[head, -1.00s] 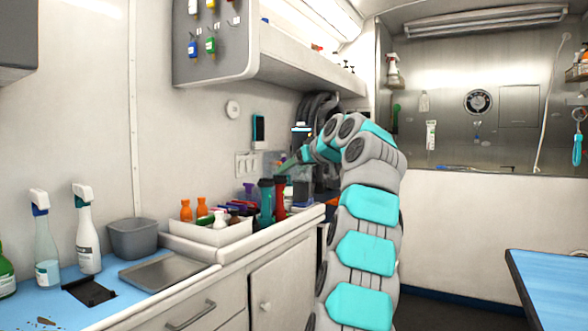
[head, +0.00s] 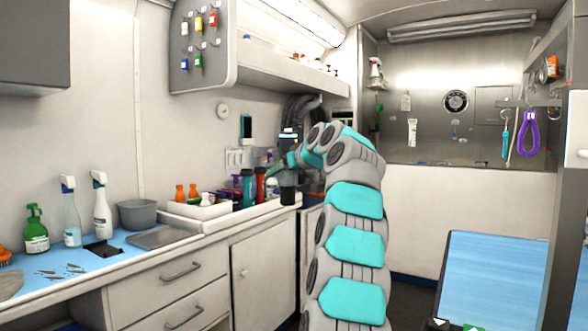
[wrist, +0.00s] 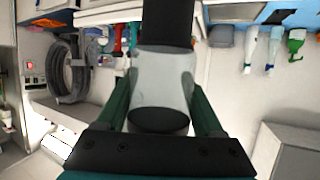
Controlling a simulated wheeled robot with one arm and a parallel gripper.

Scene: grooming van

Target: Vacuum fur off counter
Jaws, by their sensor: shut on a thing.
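My gripper (wrist: 162,88) is shut on a grey-white cylindrical handheld vacuum (wrist: 160,75) with a dark nozzle end. In the head view my gripper (head: 287,163) is small and partly hidden by my arm; a dark part of the vacuum (head: 288,192) shows below it, near the end of the counter. Brown tufts of fur (head: 60,273) lie on the blue-topped counter (head: 95,262) at the left, well apart from the vacuum. A grey clump (head: 8,286), perhaps also fur, lies at the left picture edge.
Spray bottles, green (head: 36,230) and white (head: 102,207), stand behind the fur with a grey bin (head: 138,214). A white tray (head: 195,211) holds several bottles. A blue-topped table (head: 490,270) stands at the right. A coiled hose (wrist: 68,72) hangs on the wall.

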